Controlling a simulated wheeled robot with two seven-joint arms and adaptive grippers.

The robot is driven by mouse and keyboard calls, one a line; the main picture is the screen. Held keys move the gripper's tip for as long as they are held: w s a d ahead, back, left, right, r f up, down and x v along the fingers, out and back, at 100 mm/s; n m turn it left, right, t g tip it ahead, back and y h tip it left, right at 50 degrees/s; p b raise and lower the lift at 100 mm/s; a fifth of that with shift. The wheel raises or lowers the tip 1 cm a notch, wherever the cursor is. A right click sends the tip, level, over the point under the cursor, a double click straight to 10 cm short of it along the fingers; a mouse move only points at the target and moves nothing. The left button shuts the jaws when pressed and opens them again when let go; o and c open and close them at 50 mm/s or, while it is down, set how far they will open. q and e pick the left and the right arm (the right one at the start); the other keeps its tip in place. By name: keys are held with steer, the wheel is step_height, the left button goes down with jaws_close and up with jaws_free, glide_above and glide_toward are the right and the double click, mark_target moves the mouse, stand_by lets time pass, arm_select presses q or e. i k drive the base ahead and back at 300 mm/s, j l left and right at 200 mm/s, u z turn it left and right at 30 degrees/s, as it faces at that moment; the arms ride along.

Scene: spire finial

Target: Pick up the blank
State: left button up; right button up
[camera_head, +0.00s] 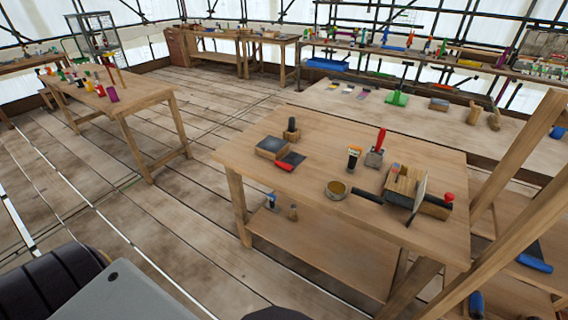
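I cannot tell for sure which thing is the blank. On the near workbench (330,135), a wooden block with a dark top (271,148) lies at the left. A slotted wooden block (403,182) stands at the right, with a pale flat plate leaning at its side. Neither of my grippers can be made out in the head view.
Another table (125,97) stands at the left. Plank floor (190,215) lies open between them. Slanting timbers (510,190) stand at the right.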

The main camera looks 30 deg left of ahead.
mark_target(289, 162)
steer(key=i+l+u, duration=0.45)
steer(key=l+u, duration=0.15)
steer(key=i+l+u, duration=0.15)
steer(key=l+u, duration=0.2)
steer(key=l, duration=0.2)
